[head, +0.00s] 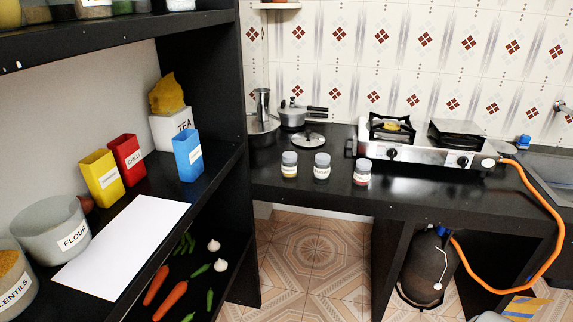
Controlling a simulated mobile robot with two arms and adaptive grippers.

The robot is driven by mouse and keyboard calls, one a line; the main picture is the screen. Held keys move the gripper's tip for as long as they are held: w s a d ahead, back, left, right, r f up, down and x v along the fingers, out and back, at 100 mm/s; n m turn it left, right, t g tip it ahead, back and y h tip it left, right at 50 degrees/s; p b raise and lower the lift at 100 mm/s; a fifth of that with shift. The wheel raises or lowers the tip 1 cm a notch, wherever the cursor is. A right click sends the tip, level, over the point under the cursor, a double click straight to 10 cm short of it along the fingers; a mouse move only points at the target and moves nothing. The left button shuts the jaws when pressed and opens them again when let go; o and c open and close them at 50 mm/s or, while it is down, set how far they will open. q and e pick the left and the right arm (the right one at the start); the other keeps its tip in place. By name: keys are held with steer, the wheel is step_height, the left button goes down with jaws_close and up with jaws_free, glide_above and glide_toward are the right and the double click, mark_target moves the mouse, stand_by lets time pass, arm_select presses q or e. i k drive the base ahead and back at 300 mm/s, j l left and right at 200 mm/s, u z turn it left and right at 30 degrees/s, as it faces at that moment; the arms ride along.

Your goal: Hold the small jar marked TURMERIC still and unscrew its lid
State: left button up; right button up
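Three small jars with grey lids stand upright in a row near the front edge of the black counter (440,185). The left jar (289,170) has yellow-orange contents, the middle jar (321,172) looks dark, and the right jar (362,177) looks reddish. Each has a white label, too small to read surely, so I cannot tell which is marked TURMERIC. All three lids appear on. Neither of my grippers is in view.
A two-burner stove (425,153) with an orange hose (550,215) is right of the jars. A pressure cooker (292,115) and a loose pot lid (308,139) are behind them. A black shelf unit (215,180) stands at left, holding boxes and bowls. Counter around the jars is clear.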

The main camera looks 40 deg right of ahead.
mark_target(289, 170)
steer(key=i+l+z, duration=0.1)
steer(key=l, duration=0.3)
steer(key=i+l+z, duration=0.1)
steer(key=i+l, duration=0.25)
steer(key=i+l+z, duration=0.1)
steer(key=i+l, duration=0.15)
steer(key=l, duration=0.15)
